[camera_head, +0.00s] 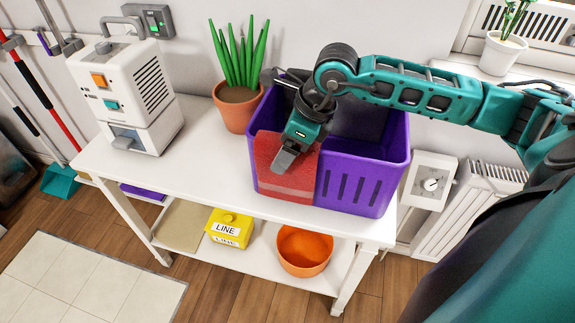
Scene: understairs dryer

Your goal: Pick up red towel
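The red towel (275,178) hangs over the front wall of a purple crate (350,180), on the crate's left half. The crate stands on a white table. My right arm reaches in from the right, over the crate. My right gripper (287,160) points down in front of the towel's upper middle and hides part of it. I cannot tell whether the fingers touch or hold the towel, or how far apart they are. My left gripper is not in view.
A potted green plant (238,85) stands left of the crate, close to it. A white machine (130,92) stands at the table's left end. The tabletop (195,158) between is clear. A yellow box (229,227) and an orange bowl (304,249) sit on the lower shelf.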

